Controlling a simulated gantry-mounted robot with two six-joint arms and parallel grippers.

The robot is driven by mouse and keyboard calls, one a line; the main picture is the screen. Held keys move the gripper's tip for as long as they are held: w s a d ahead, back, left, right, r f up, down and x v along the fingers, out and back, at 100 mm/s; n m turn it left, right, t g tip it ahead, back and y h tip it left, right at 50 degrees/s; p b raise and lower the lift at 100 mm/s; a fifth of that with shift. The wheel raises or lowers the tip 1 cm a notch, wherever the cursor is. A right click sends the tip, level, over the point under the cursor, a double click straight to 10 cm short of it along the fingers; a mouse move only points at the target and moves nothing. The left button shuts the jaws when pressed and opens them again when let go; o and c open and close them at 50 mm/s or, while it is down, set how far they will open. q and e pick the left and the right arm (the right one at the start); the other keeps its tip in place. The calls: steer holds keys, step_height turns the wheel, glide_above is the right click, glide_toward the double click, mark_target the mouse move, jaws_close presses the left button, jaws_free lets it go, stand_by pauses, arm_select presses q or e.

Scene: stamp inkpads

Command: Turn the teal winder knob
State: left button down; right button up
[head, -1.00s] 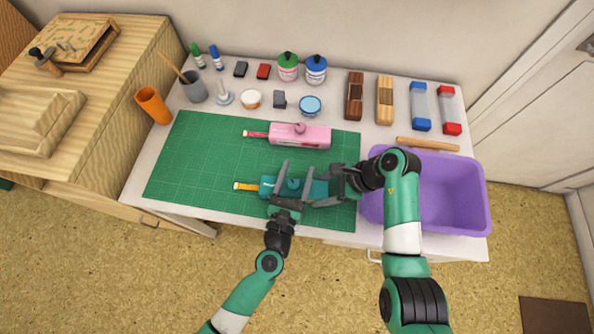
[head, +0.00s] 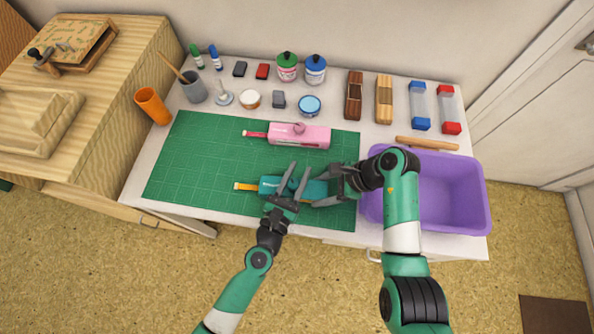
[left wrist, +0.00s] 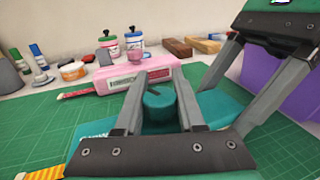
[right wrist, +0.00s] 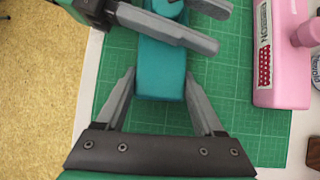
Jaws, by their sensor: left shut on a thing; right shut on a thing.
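The teal winder (head: 268,185) lies on the green mat, with a yellow-orange tape end (head: 246,186) out of its left end. Its round teal knob (left wrist: 160,108) stands on top and shows a dark mark. My left gripper (head: 300,168) is shut on the knob, one finger on each side; its fingers partly hide the winder in the head view. My right gripper (head: 321,191) is shut on the right end of the winder's body, which also shows between its fingers in the right wrist view (right wrist: 160,72). The knob is partly cut off at the top there.
A pink winder (head: 312,137) with its own knob lies just behind on the green mat (head: 200,165). A purple bin (head: 470,200) stands close on the right. Jars, pads and blocks line the back of the table. The mat's left part is clear.

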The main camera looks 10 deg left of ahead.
arm_select(q)
steer(key=c, duration=0.5)
jaws_free()
steer(key=v, duration=1.2)
